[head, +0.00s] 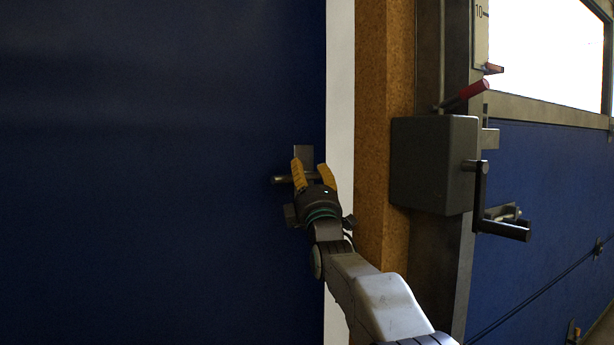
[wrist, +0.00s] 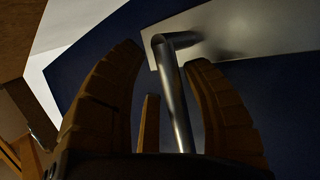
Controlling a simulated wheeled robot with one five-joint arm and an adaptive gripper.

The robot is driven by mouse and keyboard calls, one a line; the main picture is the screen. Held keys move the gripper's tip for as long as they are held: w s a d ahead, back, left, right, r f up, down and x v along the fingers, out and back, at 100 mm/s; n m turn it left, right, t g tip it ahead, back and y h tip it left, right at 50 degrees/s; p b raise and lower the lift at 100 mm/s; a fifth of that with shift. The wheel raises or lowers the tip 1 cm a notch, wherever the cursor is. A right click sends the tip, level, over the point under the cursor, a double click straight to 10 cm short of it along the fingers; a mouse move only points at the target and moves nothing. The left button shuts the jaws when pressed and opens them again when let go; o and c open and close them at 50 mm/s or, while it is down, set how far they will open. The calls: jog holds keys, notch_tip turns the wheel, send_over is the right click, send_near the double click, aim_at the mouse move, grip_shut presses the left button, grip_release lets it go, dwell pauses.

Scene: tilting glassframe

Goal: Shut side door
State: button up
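The side door (head: 160,170) is a dark blue panel filling the left of the head view. A bright white strip (head: 339,90) shows between its right edge and the cork-brown post. A grey handle plate (head: 303,154) and a metal lever handle (head: 281,179) sit near the door's right edge. My gripper (head: 314,172), with yellow fingers, is at the handle. In the wrist view my gripper (wrist: 165,58) is open, and the lever (wrist: 174,95) passes between the fingers. It lies closer to the right finger; whether it touches is unclear.
To the right of the cork-brown post (head: 384,120) a grey box (head: 434,164) with a crank handle (head: 506,230) sticks out. A red-tipped lever (head: 466,95) is above it. Farther right are a blue panel and a bright window (head: 550,50).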

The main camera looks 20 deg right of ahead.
jog(key=shift+o, duration=0.9)
jog(key=shift+f, duration=0.15)
jog(key=v, duration=1.2)
